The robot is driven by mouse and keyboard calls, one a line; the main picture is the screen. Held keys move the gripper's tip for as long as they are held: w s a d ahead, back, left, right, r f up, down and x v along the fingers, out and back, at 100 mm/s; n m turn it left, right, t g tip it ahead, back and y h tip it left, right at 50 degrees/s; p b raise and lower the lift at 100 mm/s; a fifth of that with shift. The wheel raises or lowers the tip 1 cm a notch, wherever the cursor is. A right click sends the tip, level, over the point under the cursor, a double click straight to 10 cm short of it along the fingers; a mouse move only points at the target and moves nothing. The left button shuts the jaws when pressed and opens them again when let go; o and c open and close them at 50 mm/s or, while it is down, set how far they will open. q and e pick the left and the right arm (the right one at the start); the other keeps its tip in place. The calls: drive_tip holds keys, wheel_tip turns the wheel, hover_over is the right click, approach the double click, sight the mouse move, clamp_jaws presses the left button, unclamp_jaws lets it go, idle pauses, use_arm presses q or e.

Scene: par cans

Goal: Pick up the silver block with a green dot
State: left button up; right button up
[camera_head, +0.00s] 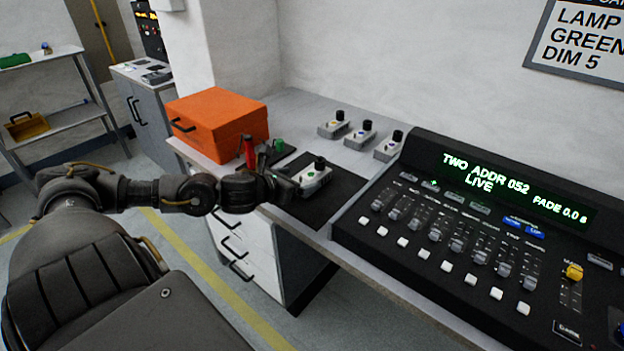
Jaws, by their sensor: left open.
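The silver block with a green dot (314,181) has a black knob on top and sits on a black mat (335,196) on the desk. My left gripper (290,184) comes in from the left and is open at the block's left side. Its fingers are small and dark here, so I cannot tell whether they touch the block or stand around its end. My right gripper is not in view.
Three similar silver blocks (358,138) stand farther back. An orange toolbox (216,121) is at the desk's left end, with a red item (249,152) and a green item (279,145) near it. A large black lighting console (470,235) fills the right side.

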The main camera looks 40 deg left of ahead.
sight(311, 175)
use_arm(q)
drive_tip(key=shift+w, duration=0.3)
drive_tip(key=p+x, duration=0.1)
drive_tip(key=x, duration=0.2)
drive_tip(key=shift+w+f, duration=0.15)
drive_tip(key=shift+w, duration=0.1)
drive_tip(key=shift+w+f, duration=0.35)
drive_tip(key=shift+w, duration=0.15)
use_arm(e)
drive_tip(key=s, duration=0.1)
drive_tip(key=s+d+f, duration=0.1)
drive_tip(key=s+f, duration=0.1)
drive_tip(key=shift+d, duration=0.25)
use_arm(q)
drive_tip(key=shift+c, duration=0.4)
